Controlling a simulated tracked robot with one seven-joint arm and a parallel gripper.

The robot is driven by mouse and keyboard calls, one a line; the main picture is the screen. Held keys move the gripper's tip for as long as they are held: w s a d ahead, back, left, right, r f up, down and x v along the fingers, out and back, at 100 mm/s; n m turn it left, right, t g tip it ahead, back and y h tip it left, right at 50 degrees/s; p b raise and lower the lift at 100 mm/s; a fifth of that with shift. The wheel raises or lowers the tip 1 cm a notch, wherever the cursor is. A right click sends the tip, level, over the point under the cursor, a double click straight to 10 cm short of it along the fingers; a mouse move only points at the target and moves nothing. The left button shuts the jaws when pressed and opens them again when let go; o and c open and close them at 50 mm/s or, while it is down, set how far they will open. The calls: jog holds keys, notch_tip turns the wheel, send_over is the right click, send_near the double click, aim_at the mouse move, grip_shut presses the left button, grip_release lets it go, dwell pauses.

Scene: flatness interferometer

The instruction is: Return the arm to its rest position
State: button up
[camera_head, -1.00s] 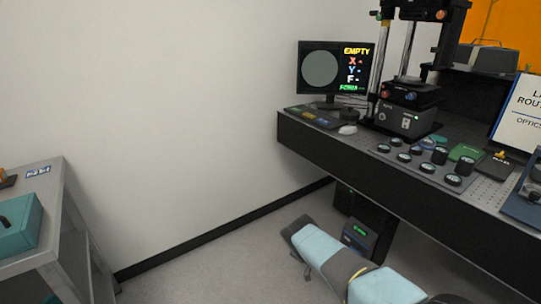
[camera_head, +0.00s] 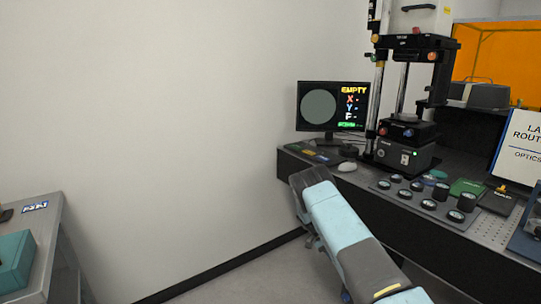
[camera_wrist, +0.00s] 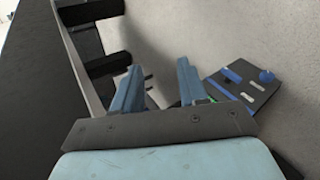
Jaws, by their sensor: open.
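My gripper shows in the wrist view (camera_wrist: 158,88) with its two blue-grey fingers apart and nothing between them. In the head view my light-blue and grey arm reaches up from the bottom right toward the front edge of the optics bench (camera_head: 420,222). The fingers are not clearly seen there, hidden at or beyond the arm's far end. The interferometer (camera_head: 404,150) stands on the bench with a stage under its column. The monitor (camera_head: 320,106) beside it reads EMPTY.
Several dark round pieces (camera_head: 429,204) sit on a tray on the bench. A sign (camera_head: 522,145) stands at the right. A grey cart (camera_head: 50,235) with a teal case (camera_head: 12,262) is at the left. Clear floor and bare wall lie between cart and bench.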

jog(key=s+a+r+n+t+y, duration=0.1)
jog(key=s+r+t+y, duration=0.1)
jog(key=r, duration=1.4)
jog(key=s+r+n+t+y, duration=0.1)
jog(key=s+r+t+y, duration=0.15)
jog(key=r, duration=1.35)
jog(key=s+a+r+n+t+y, duration=0.1)
jog(key=s+r+n+t+y, duration=0.15)
jog(key=s+r, duration=1.25)
jog(key=s+a+r+n+t, duration=0.1)
jog(key=s+r+t, duration=0.2)
jog(key=s, duration=0.9)
jog(key=s+a+r+n+t+y, duration=0.1)
jog(key=s+r, duration=0.4)
jog(key=s, duration=0.7)
jog(key=shift+s+a+n+t, duration=0.25)
jog(key=shift+a+n+t, duration=0.3)
jog(key=shift+t, duration=0.55)
jog(key=shift+d, duration=0.1)
